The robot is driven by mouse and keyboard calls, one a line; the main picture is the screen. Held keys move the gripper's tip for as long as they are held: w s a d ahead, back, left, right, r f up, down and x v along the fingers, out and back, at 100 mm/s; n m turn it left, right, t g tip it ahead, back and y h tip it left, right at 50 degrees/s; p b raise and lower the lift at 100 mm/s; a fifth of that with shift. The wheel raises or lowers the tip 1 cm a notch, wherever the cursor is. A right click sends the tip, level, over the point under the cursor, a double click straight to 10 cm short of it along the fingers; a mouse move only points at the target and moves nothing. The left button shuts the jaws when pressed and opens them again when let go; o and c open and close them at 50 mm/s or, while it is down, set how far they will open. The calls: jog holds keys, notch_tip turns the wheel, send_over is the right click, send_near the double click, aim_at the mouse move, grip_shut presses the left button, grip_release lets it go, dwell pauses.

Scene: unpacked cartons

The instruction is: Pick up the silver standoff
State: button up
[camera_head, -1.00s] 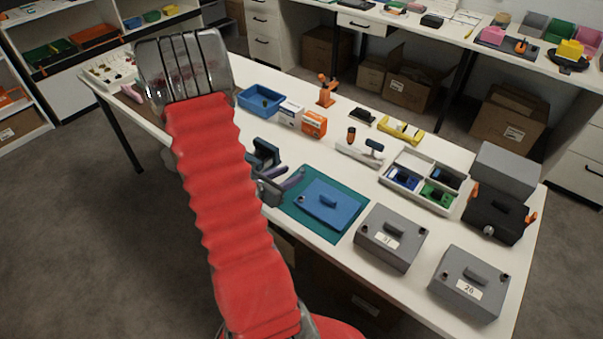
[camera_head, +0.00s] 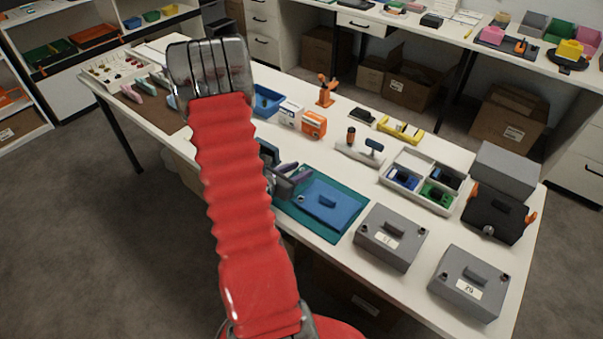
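I cannot make out the silver standoff in this view; it is too small or hidden. My gripper (camera_head: 289,179) shows only in part to the right of my red-sleeved arm, as grey and purplish pieces above the left edge of the teal mat (camera_head: 335,233). My arm hides the rest of it, and I cannot tell whether its fingers are open or shut.
Two grey boxes (camera_head: 390,237) (camera_head: 469,283) stand at the table's front right. A divided white tray (camera_head: 421,181), a blue bin (camera_head: 267,101), an orange-and-white box (camera_head: 313,124) and a black case (camera_head: 497,214) stand behind. A board with small parts (camera_head: 112,68) lies far left.

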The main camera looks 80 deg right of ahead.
jog(key=shift+c, duration=0.2)
grip_shut()
dwell(0.3)
